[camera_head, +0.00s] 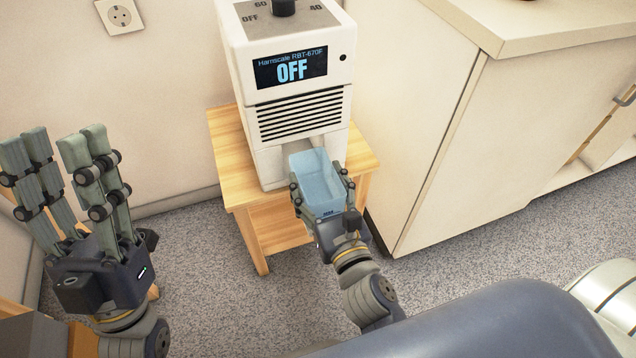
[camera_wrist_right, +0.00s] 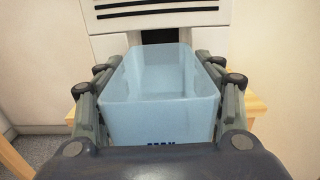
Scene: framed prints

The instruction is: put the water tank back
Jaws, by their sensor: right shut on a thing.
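The water tank (camera_head: 320,184) is a translucent light-blue open-topped box. My right gripper (camera_head: 322,180) is shut on it, with fingers along both of its sides. The tank also fills the middle of the right wrist view (camera_wrist_right: 162,95). Its far end is at the lower front opening of the white dehumidifier (camera_head: 296,150), whose display reads OFF. A dark slot (camera_wrist_right: 160,36) shows behind the tank's far edge. I cannot tell how far the tank is inside. My left gripper (camera_head: 62,170) is open and empty at the left, fingers pointing up.
The dehumidifier stands on a small wooden stool (camera_head: 225,150) against the wall. A cream cabinet (camera_head: 440,130) stands close on the right. A wall socket (camera_head: 121,16) is at the upper left. Grey speckled floor (camera_head: 215,270) is clear in front.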

